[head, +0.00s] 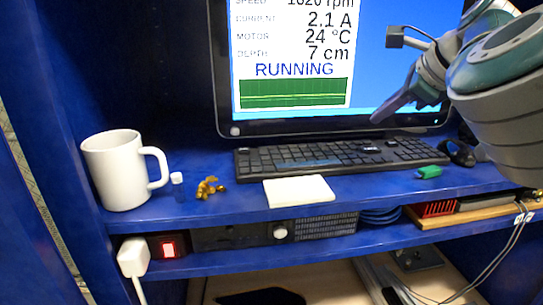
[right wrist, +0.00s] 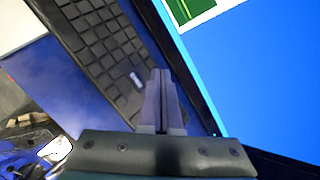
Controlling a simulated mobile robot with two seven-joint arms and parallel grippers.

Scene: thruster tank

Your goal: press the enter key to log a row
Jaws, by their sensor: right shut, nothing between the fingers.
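A black keyboard (head: 300,158) lies on the blue shelf below the monitor (head: 390,40). The monitor reads RUNNING with speed, current, motor and depth values. My right gripper (head: 378,119) is shut and empty, its fingertips above the right part of the keyboard, near the monitor's lower edge. In the right wrist view the shut fingers (right wrist: 160,75) point over the keyboard (right wrist: 100,45), close to its edge beside the screen. I cannot tell whether the tips touch a key. The enter key cannot be made out. My left gripper is not in view.
A white mug (head: 115,170), a small vial (head: 178,187), brass pieces (head: 209,187) and a white pad (head: 298,191) are on the shelf (head: 240,197). A green item (head: 429,172) lies right of the pad. A red-lit switch (head: 169,248) is on the lower shelf.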

